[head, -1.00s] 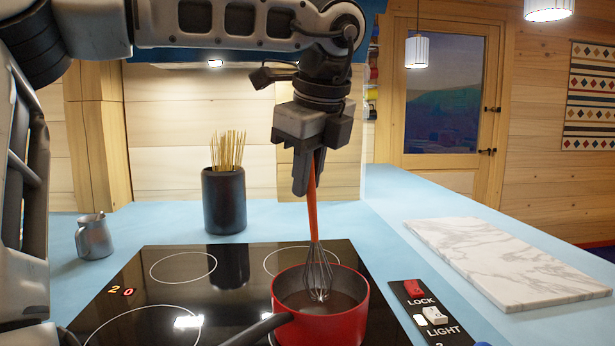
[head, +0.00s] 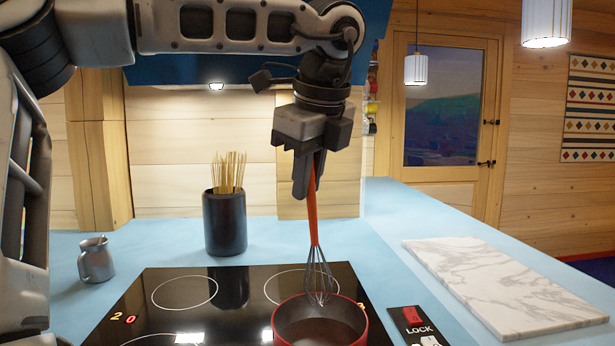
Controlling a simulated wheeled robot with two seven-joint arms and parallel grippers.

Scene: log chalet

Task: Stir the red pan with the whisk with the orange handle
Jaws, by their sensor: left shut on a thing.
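The red pan (head: 362,332) stands on the black cooktop (head: 150,322) at the bottom of the head view, its lower part cut off by the picture's edge. Brownish contents show inside it. The whisk with the orange handle (head: 312,215) hangs upright from my left gripper (head: 304,180), which is shut on the handle. The whisk's wire end (head: 319,278) is over the far part of the pan, its tip at about the far rim in the picture. I cannot tell whether it touches the pan. My right gripper is out of view.
A black holder (head: 225,222) with thin sticks and a metal jug (head: 96,260) stand behind the cooktop. A marble board (head: 500,285) lies on the blue counter at right. A switch panel (head: 415,322) is right of the pan. The counter behind the board is clear.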

